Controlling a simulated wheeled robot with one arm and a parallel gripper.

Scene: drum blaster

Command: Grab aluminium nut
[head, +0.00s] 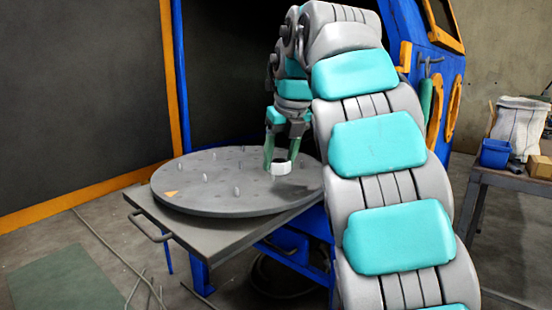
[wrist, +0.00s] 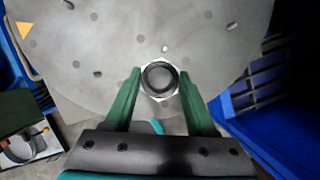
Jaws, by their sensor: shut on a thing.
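The aluminium nut (wrist: 144,82) is a bright silver hexagonal ring with a round dark hole, in the middle of the wrist view. It shows as a small pale ring in the head view (head: 281,168), over the right part of the round grey turntable (head: 215,195). My gripper (wrist: 158,84) has two green fingers, one at each side of the nut, shut on it. It also shows in the head view (head: 281,160), pointing down. I cannot tell whether the nut touches the turntable or hangs just above it.
Several short pegs stand up from the turntable, and an orange triangle (head: 171,193) marks its left edge. A blue machine frame (head: 432,75) stands behind and to the right.

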